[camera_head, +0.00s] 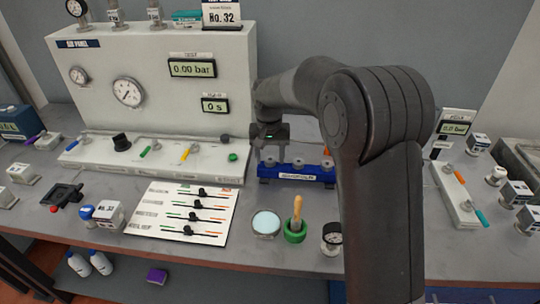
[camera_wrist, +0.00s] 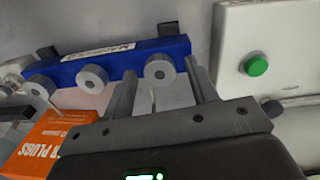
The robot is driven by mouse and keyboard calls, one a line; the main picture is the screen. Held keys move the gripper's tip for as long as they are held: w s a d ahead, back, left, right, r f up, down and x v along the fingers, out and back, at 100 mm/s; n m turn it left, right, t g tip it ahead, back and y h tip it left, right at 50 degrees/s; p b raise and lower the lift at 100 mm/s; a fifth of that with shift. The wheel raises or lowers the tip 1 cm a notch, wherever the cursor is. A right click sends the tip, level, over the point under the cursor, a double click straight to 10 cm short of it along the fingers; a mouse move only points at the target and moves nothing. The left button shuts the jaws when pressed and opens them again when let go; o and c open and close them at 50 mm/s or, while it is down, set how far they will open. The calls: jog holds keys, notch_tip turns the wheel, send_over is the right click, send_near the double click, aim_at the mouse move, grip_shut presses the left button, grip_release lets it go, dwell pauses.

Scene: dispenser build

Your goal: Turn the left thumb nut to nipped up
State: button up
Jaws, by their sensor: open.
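A blue block (camera_head: 297,178) stands on the bench behind my arm, with a row of grey round thumb nuts on top. The left thumb nut (camera_head: 270,163) is under my gripper (camera_head: 270,153). In the wrist view the blue block (camera_wrist: 120,61) is seen turned round, so the left nut (camera_wrist: 160,71) is the one nearest the green button. My gripper (camera_wrist: 159,78) is open, and this nut shows between its two fingers. I cannot tell whether the fingers touch it. The middle nut (camera_wrist: 92,78) and the right nut (camera_wrist: 40,85) stand clear of the fingers.
A white panel (camera_head: 155,90) with gauges stands to the left, with a green button (camera_wrist: 257,66) on its base close to my gripper. An orange box (camera_wrist: 50,140) marked "PLUGS" is near the block. A slider board (camera_head: 150,191) and green cup (camera_head: 294,235) lie in front.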

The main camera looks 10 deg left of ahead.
aim_at(270, 159)
notch_tip(270, 159, up, 11)
dwell(0.4)
jog(key=shift+a+f, duration=0.1)
jog(key=s+d+r+t, duration=0.1)
jog(key=s+d+r, duration=0.3)
jog(key=s+d, duration=0.3)
jog(key=s+d+r+t, duration=0.2)
jog(key=s+d+r, duration=0.1)
jog(key=s+d, duration=0.4)
jog(key=s+d+f+t, duration=0.1)
jog(key=s+d, duration=0.3)
jog(key=s, duration=0.4)
jog(key=s+d+f+m+t, duration=0.1)
jog(key=s+d+f, duration=0.3)
jog(key=s, duration=0.5)
jog(key=shift+d+t, duration=0.3)
jog(key=shift+d, duration=0.05)
